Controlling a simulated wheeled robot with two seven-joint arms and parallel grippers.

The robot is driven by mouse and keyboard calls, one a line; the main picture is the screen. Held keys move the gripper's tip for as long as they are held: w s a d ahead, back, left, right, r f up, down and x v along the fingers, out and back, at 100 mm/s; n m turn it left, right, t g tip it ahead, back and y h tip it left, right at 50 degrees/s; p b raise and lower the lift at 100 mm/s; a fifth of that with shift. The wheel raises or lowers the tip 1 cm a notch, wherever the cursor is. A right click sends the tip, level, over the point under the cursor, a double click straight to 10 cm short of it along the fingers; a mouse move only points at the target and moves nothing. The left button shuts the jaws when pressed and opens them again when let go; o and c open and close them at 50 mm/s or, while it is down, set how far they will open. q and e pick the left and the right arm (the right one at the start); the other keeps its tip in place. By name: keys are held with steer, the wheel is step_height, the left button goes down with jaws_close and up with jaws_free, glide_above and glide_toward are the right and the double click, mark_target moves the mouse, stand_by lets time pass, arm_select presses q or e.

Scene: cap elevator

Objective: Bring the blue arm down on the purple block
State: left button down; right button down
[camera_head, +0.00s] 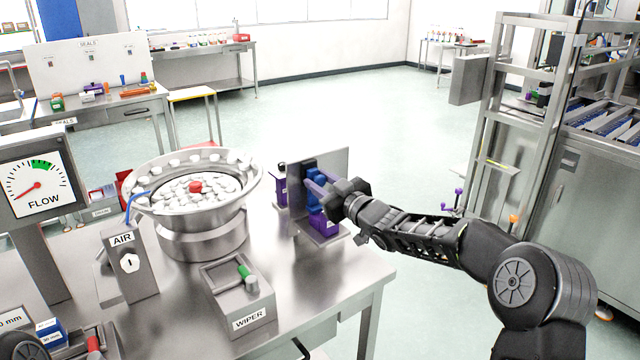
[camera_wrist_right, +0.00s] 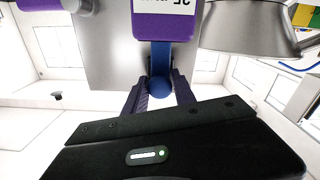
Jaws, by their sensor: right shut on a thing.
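The blue arm (camera_head: 313,176) stands on a metal bracket at the right side of the steel table. The purple block (camera_head: 324,223) with a white label sits low on the same fixture, below the blue arm in the picture. My right gripper (camera_head: 325,190) reaches in from the right, with its fingers at the blue arm. In the right wrist view, the right gripper (camera_wrist_right: 160,97) is shut on the blue arm's round end (camera_wrist_right: 160,88). The purple block (camera_wrist_right: 165,20) with upside-down lettering shows just above it there. I cannot tell whether arm and block touch.
A steel bowl feeder (camera_head: 200,200) full of white caps stands left of the fixture. Bare table lies before the fixture.

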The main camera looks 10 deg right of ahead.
steer(key=c, duration=1.1)
jaws_free()
steer(key=shift+o, duration=0.2)
steer(key=b+v, duration=0.2)
steer(key=v, duration=0.4)
steer(key=shift+s+d, duration=0.15)
steer(key=shift+s, duration=0.15)
steer(key=shift+s+d, duration=0.15)
steer(key=shift+s, duration=0.4)
